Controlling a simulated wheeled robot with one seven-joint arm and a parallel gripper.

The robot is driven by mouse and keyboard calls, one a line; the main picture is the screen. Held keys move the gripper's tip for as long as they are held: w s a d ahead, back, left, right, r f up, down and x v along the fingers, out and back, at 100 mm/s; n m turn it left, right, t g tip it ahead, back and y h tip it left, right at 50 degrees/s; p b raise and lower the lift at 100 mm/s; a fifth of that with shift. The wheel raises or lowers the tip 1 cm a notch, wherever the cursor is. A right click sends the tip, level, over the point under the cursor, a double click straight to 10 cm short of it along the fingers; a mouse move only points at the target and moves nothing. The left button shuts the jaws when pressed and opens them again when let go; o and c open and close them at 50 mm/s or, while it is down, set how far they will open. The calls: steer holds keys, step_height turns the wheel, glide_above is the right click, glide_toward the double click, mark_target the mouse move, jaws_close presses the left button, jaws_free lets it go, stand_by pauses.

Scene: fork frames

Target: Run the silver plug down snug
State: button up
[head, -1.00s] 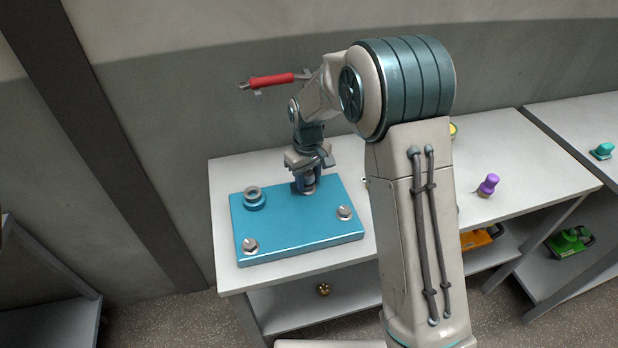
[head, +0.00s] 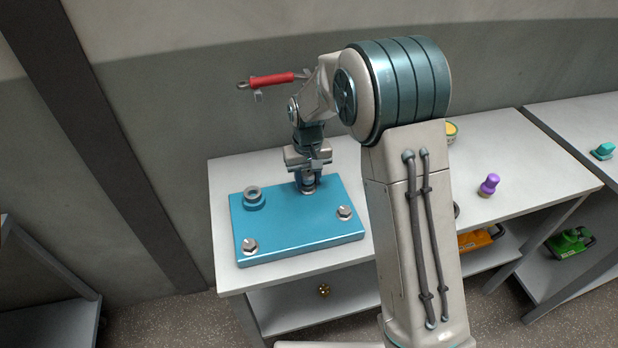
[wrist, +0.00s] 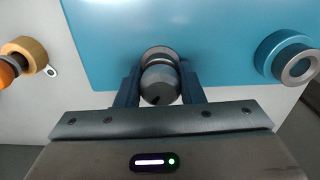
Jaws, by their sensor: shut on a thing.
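The silver plug (wrist: 160,82) is a dark grey metal piece with a rounded head, seen end-on in the wrist view. My gripper (wrist: 160,92) is shut on it, one finger on each side. In the head view my gripper (head: 308,184) points down at the back right part of the blue plate (head: 290,230). The plug (head: 308,190) shows only in part below the fingers, at the plate's surface. Its lower end and how far it sits in are hidden.
A blue boss with a grey ring (head: 253,197) stands at the plate's back left. Hex bolts (head: 250,246) (head: 344,212) sit near its front corners. A brass-coloured part (wrist: 24,58) lies beside the plate. A purple-topped piece (head: 489,185) stands farther right on the table.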

steer(key=shift+w+r, duration=0.15)
steer(key=shift+m, duration=0.9)
steer(key=shift+m, duration=0.9)
steer(key=shift+m, duration=0.8)
steer(key=o, duration=0.8)
